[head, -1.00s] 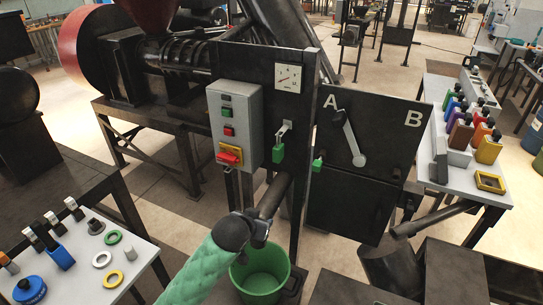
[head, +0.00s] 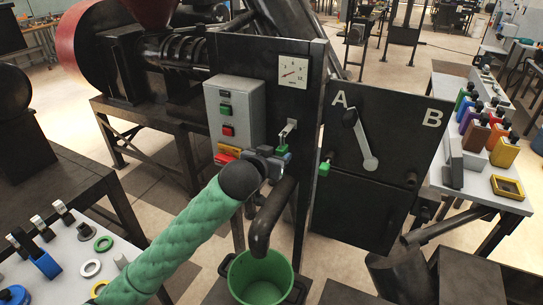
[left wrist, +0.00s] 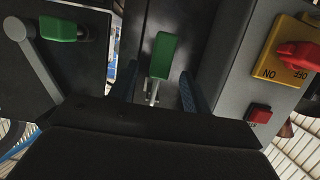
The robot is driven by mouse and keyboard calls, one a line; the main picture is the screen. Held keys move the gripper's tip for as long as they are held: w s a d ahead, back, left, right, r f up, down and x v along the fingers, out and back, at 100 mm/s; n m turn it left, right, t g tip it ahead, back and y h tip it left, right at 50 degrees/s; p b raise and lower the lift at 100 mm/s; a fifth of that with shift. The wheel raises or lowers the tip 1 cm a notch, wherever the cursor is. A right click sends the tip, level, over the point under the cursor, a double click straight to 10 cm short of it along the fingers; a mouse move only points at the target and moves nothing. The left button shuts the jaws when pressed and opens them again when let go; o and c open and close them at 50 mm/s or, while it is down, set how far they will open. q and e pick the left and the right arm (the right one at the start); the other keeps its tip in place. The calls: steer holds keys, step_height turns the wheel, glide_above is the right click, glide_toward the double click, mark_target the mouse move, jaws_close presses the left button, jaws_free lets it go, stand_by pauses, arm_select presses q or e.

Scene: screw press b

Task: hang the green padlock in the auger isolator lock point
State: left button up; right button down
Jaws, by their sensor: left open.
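A green block (head: 283,149) hangs from a metal fitting on the dark upright panel, below the dial. It may be the green padlock; I cannot tell for sure. In the left wrist view this green block (left wrist: 162,55) shows between my two blue fingers. My left gripper (head: 275,162) is open in front of it, with no visible contact. The isolator, a red knob on a yellow plate, sits low on the grey control box; it shows in the left wrist view (left wrist: 295,52). My gripper partly covers the isolator (head: 227,153) in the head view.
A second green block (head: 324,168) sits at the left edge of the A/B panel (head: 385,130). A green bucket (head: 260,278) stands under a dark spout (head: 262,230). The right table holds several coloured blocks with dark tops. The left table holds rings and tools.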

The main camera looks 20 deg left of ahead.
mark_target(279, 152)
arm_select(q)
steer(key=shift+p+x, duration=0.55)
steer(key=shift+x, duration=1.75)
arm_select(e)
steer(key=shift+s+d+f, duration=0.15)
steer(key=shift+f, duration=0.45)
steer(key=shift+s+d+f, duration=0.1)
steer(key=shift+d+f, duration=0.1)
steer(key=shift+f, duration=0.45)
steer(key=shift+s+d+f, duration=0.15)
steer(key=shift+f, duration=0.45)
arm_select(q)
steer(key=shift+c, duration=0.5)
jaws_close()
steer(key=shift+r, duration=0.2)
arm_select(e)
steer(key=shift+w+r, duration=0.1)
steer(key=shift+r, duration=0.2)
